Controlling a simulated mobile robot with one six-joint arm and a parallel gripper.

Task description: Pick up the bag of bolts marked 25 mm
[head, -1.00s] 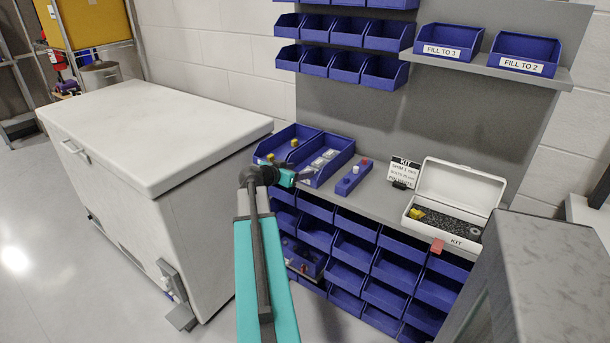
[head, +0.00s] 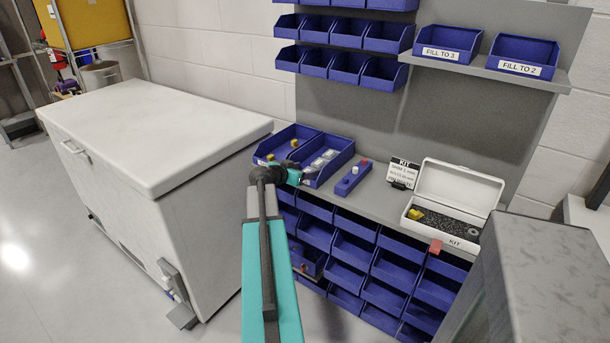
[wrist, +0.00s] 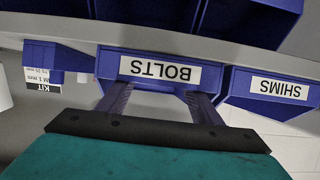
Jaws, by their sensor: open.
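The blue bolts bin (head: 341,168) sits on the workbench shelf and holds a few small clear bags (head: 322,160). No 25 mm marking can be read on them. My gripper (head: 302,178) is at the front of this bin and partly covers it. In the wrist view the picture is upside down, and the bin's BOLTS label (wrist: 160,71) faces me. My open gripper (wrist: 160,96) has its two dark fingers apart below that label in the picture, with nothing seen between them. The bags are hidden in the wrist view.
The shims bin (wrist: 268,88) stands beside the bolts bin. A white chest (head: 150,130) stands left. Blue bins fill the space below.

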